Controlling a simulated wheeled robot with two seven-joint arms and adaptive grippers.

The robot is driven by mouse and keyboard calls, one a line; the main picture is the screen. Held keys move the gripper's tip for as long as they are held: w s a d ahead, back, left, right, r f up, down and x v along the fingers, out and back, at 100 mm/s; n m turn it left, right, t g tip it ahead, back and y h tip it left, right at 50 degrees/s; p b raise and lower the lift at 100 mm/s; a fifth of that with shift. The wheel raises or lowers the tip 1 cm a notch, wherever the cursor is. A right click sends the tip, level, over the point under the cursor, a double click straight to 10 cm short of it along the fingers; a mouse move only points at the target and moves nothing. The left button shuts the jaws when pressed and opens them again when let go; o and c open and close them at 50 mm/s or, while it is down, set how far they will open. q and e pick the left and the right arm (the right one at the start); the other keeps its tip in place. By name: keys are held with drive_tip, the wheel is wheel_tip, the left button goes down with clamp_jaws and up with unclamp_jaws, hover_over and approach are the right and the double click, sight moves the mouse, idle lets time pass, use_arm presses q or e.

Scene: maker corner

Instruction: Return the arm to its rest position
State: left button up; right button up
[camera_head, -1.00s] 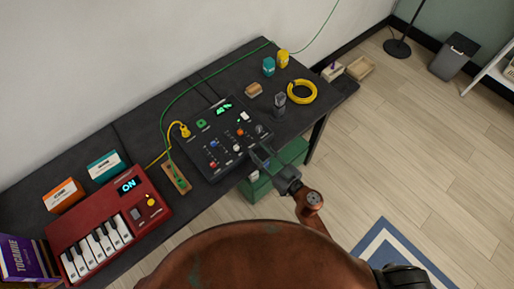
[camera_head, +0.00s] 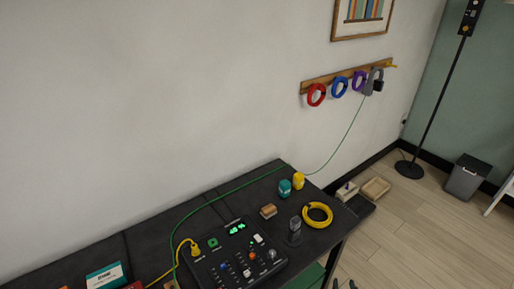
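My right gripper (camera_head: 344,284) shows only as two dark fingertips at the bottom edge, right of the table's front edge. The tips stand apart with nothing seen between them, and they touch nothing that I can see. The rest of my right arm is below the picture. My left gripper is out of view.
The black table (camera_head: 150,237) holds a mixer (camera_head: 238,262) with a lit green display, a yellow cable coil (camera_head: 317,215), a dark grey upright device (camera_head: 294,232) and small jars. A wall rack (camera_head: 345,75) holds coloured coils. Floor is free at right, before a bin (camera_head: 466,178).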

drive_tip(key=s+d+f+m+g+h, duration=0.1)
drive_tip(key=s+d+f+g, duration=0.25)
drive_tip(key=s, duration=0.25)
drive_tip(key=s+d+f+g+h, duration=0.1)
drive_tip(key=s+d+f+g, duration=0.3)
drive_tip(key=s, duration=0.3)
drive_tip(key=s+a+f+n+g+y, duration=0.1)
drive_tip(key=s+a+f+g+y, duration=0.1)
drive_tip(key=s, duration=0.6)
drive_tip(key=s+a+f+n+g+y, duration=0.1)
drive_tip(key=s+f+g, duration=0.2)
drive_tip(key=s, duration=0.5)
wheel_tip(320, 180, down, 26)
drive_tip(key=s+a+n+p, duration=0.1)
drive_tip(key=s+p, duration=0.1)
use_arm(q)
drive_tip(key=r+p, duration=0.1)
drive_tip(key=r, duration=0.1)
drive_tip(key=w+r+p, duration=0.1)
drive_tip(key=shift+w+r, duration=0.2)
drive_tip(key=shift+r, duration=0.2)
use_arm(e)
drive_tip(key=s+f+g, duration=0.2)
drive_tip(key=s+f, duration=1.3)
drive_tip(key=s, duration=0.5)
drive_tip(key=shift+s+f+n+y, duration=0.2)
drive_tip(key=shift+f+n+y, duration=0.1)
drive_tip(key=shift+y, duration=0.1)
